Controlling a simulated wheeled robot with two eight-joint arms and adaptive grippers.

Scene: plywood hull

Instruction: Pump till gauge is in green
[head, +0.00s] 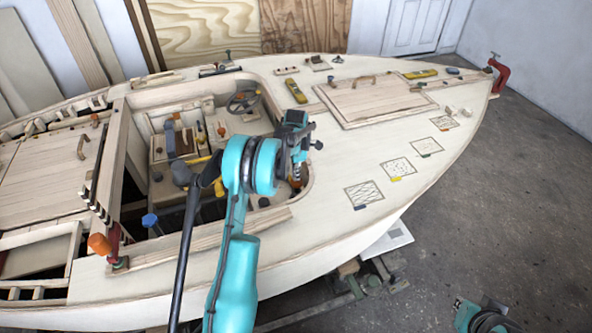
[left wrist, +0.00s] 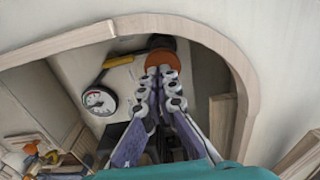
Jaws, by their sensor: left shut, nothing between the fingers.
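My left gripper (head: 297,158) is over the right end of the cockpit opening, pointing down into it. In the left wrist view its fingers (left wrist: 160,78) are shut with nothing between them. Their tips overlap a round orange-brown knob (left wrist: 163,58), perhaps the pump handle; I cannot tell whether they touch it. A round gauge (left wrist: 99,101) with a white face, dark rim and red and green marks sits left of the fingers. Its needle is too small to read surely. The gauge is not made out in the head view.
A curved wooden rim (left wrist: 215,45) surrounds the opening close to the gripper. A yellow-handled item (left wrist: 118,61) lies near the gauge. A steering wheel (head: 243,101) stands in the cockpit. The deck holds a hatch (head: 375,100), and the floor at right (head: 520,190) is clear.

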